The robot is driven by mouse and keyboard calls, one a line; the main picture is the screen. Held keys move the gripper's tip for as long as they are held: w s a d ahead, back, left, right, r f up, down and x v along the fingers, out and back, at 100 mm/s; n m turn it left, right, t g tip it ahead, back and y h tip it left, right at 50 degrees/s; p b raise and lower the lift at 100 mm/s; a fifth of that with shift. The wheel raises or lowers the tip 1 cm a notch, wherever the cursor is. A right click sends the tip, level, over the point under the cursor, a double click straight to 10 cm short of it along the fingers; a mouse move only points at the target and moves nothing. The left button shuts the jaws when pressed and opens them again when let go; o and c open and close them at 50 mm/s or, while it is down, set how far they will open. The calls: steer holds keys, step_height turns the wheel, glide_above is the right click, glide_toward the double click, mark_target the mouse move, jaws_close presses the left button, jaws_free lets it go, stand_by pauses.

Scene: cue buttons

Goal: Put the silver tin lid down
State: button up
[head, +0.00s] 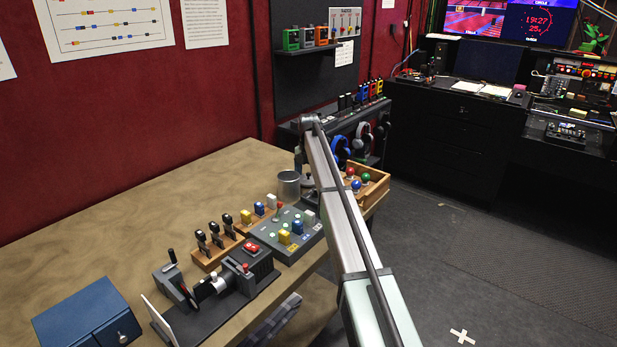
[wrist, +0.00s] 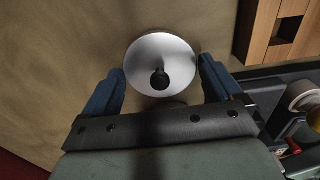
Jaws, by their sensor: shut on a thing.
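The silver tin lid (wrist: 161,62), a round shiny disc with a black knob, is between the blue fingers of my gripper (wrist: 162,82) in the wrist view. The gripper is shut on it. Tan tabletop shows around the lid; I cannot tell whether the lid touches it. In the head view the open silver tin (head: 289,185) stands upright on the table, and the lid (head: 309,183) shows partly just right of it. My arm hides most of the gripper there.
A grey button panel (head: 288,233) with coloured blocks stands in front of the tin. A wooden box (head: 374,188) with coloured knobs is to the right, near the table edge. Headphones (head: 362,138) hang behind. The tan table (head: 130,215) is clear at the back left.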

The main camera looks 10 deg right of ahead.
steer(key=shift+f, duration=0.45)
steer(key=o, duration=0.7)
steer(key=shift+f, duration=0.1)
step_height(320, 180, up, 12)
stand_by(0.3)
